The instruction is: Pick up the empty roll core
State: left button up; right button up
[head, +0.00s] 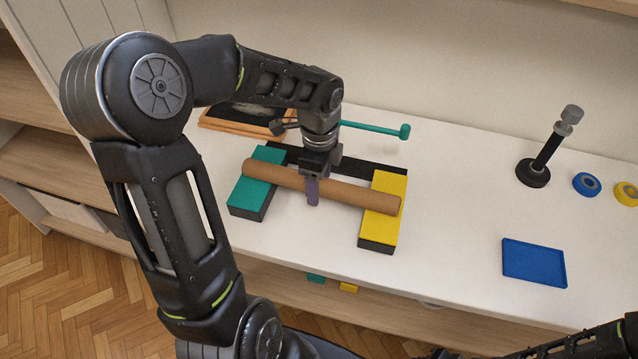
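The roll core, a long brown cardboard tube (348,193), lies across a teal block (252,189) on the left and a yellow block (383,203) on the right. Its ends rest on or just over the blocks. My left gripper (313,190) points down at the middle of the tube, between the blocks. One purple-grey finger shows in front of the tube; the other finger is hidden behind it. I cannot tell whether the fingers press on the tube. My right gripper is not in view; only part of that dark arm shows at the lower right.
A teal rod with a knob (404,131) and a wood-framed dark tray (222,121) lie behind my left arm. A black post stand (533,172), blue ring (586,184), yellow ring (626,194) and blue tray (533,263) are at right. White counter between is clear.

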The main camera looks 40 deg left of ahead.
pick_arm(q)
jog(key=shift+c, duration=0.3)
grip_shut()
dwell(0.7)
